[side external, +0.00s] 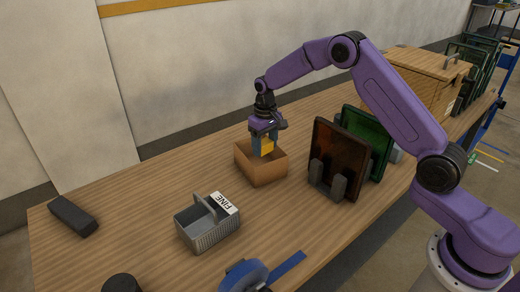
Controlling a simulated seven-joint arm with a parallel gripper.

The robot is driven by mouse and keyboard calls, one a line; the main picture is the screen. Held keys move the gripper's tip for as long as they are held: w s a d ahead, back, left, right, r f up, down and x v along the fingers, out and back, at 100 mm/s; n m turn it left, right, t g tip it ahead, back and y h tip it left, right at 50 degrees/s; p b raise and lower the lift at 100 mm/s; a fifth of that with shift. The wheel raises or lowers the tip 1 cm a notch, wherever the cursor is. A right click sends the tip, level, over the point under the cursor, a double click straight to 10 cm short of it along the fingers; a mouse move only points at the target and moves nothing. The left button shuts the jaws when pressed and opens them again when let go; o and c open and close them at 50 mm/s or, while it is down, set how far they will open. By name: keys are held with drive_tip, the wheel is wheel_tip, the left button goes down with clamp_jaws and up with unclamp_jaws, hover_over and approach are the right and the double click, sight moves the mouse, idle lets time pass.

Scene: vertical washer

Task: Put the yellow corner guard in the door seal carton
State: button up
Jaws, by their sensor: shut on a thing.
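My gripper (264,146) points down over the open brown carton (262,174), toward its back part. It is shut on the yellow corner guard (267,146), which shows between the fingers. The guard's lower end is at about the level of the carton's rim. I cannot tell whether it is just above the opening or partly inside. The carton's front walls hide its floor, and I see no lettering on it.
A grey basket (207,228) with a "FINE" label stands front left of the carton. A rack with dark panels (338,158) stands close on the right. A wooden crate (425,84) is behind. A black block (73,216) lies far left. The table's left middle is clear.

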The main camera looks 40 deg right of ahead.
sight(266, 166)
drive_tip(key=shift+w+d+f+m, duration=0.1)
drive_tip(key=shift+w+d+m, duration=0.25)
drive_tip(key=shift+d, duration=0.15)
drive_tip(key=shift+w+d+f, duration=0.1)
drive_tip(key=shift+d+f, duration=0.1)
drive_tip(key=shift+f, duration=4.8)
drive_tip(key=shift+f, duration=0.15)
drive_tip(key=o, duration=0.8)
drive_tip(key=shift+o, duration=0.2)
